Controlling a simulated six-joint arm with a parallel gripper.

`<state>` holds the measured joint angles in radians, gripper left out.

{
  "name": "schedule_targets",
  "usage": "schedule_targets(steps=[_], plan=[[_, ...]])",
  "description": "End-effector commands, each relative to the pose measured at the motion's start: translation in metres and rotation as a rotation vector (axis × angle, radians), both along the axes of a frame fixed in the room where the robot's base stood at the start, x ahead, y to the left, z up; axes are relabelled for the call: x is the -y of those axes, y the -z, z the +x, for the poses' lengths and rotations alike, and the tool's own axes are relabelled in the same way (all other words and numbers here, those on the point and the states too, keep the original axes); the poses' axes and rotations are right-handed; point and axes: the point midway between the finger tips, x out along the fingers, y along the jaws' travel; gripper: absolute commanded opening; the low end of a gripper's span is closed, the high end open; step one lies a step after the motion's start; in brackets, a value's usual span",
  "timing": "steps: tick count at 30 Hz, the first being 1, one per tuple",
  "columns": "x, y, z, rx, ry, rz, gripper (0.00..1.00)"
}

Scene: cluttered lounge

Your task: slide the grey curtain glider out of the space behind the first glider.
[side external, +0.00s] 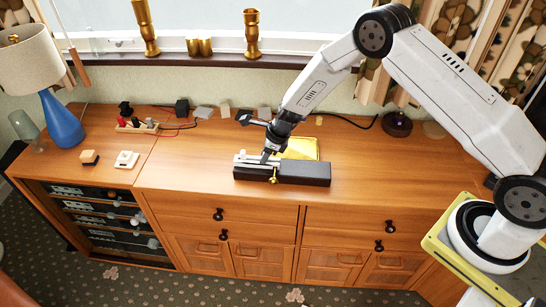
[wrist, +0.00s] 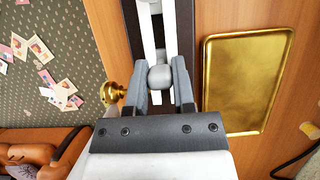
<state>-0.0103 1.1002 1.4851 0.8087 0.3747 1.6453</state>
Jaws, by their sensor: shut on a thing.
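My gripper (wrist: 159,88) is shut on a grey rounded glider (wrist: 160,77), with one finger on each side of it. In the side view my gripper (side external: 267,157) reaches down to the left half of a long black block (side external: 308,172) on the sideboard. A white slotted track (wrist: 174,30) runs along the block, and the glider sits at its slot. In the side view the glider is too small and too covered by the fingers to make out. I cannot clearly tell the first glider apart from the track.
A brass knob (wrist: 111,92) sticks out of the block's front side, close to my gripper. A gold tray (wrist: 234,84) lies behind the block. Left on the sideboard are a blue lamp (side external: 63,122) and small blocks. The wood right of the black block is clear.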

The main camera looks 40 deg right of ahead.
Motion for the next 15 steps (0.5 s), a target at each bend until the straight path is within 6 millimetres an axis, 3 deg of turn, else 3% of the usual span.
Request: schedule_targets(steps=[15], plan=[[0.0103,-0.0002,-0.0109,-0.002,0.001,0.001,0.00]])
